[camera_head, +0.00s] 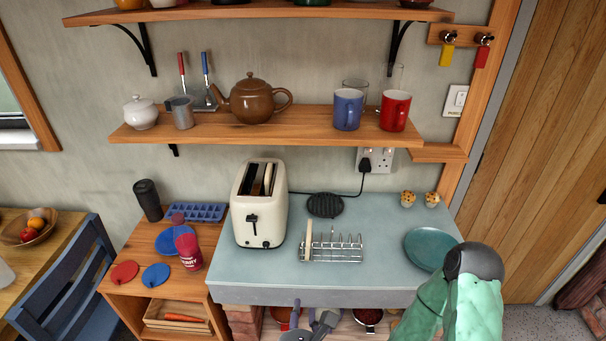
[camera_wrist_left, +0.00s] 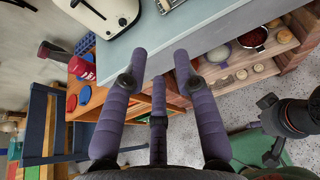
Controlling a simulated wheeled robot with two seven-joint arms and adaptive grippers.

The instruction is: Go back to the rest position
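My left gripper (camera_head: 314,322) shows only in part at the bottom edge of the head view, in front of the slab's front edge and low by the shelf under it. In the left wrist view its purple-grey fingers (camera_wrist_left: 160,65) stand spread apart with nothing between them. They point towards the slab's front edge and the shelves under it. My green right arm (camera_head: 455,300) comes up at the lower right of the head view, in front of the teal plate.
The blue-grey slab (camera_head: 300,270) bears a cream toaster (camera_head: 260,205), a toast rack (camera_head: 333,248) and a teal plate (camera_head: 430,248). A wooden unit (camera_head: 145,240) and a blue chair (camera_head: 68,285) stand left. Bowls (camera_wrist_left: 252,37) sit on the shelf below.

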